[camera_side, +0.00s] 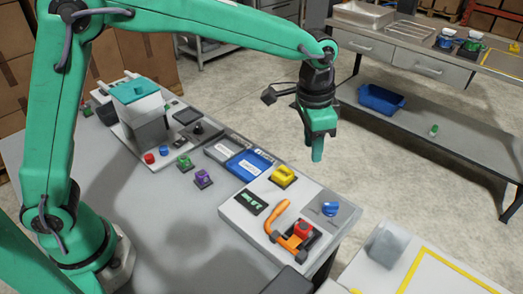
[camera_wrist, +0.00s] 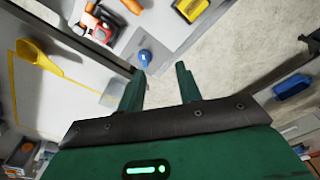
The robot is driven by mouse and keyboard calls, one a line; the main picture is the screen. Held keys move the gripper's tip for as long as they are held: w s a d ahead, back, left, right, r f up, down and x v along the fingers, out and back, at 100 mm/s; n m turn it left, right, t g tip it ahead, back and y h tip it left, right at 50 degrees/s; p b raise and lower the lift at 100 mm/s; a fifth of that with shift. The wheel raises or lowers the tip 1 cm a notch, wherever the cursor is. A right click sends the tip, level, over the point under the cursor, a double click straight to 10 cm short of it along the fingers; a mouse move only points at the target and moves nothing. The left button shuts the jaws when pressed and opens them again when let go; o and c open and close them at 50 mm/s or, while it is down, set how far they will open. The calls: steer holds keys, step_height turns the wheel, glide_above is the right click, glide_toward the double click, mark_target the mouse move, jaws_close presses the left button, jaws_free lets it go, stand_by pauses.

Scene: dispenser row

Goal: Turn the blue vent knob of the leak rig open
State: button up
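The leak rig (camera_side: 240,213) is a pale box at the table's right end, with a small green-lit display, an orange curved hose or handle (camera_side: 281,216), a red part and a yellow block on it. The blue vent knob (camera_side: 329,209) sits at its right side; it also shows in the wrist view (camera_wrist: 145,57), just beyond my fingertips. My gripper (camera_side: 317,157) hangs in the air above and behind the rig, clear of the knob. In the wrist view my gripper's fingers (camera_wrist: 162,78) stand apart with nothing between them. The way the knob is turned is too small to tell.
The yellow block (camera_side: 283,176) and red part (camera_side: 303,230) stand near the knob. A bench with a blue bin (camera_side: 381,98) stands behind. The air around my gripper is free.

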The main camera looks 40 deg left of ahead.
steer(key=m, duration=0.2)
glide_above(332, 204)
steer(key=shift+g, duration=0.4)
step_height(332, 204, down, 6)
steer(key=shift+f, duration=0.1)
steer(key=shift+f, duration=3.8)
steer(key=shift+c, duration=0.4)
jaws_close()
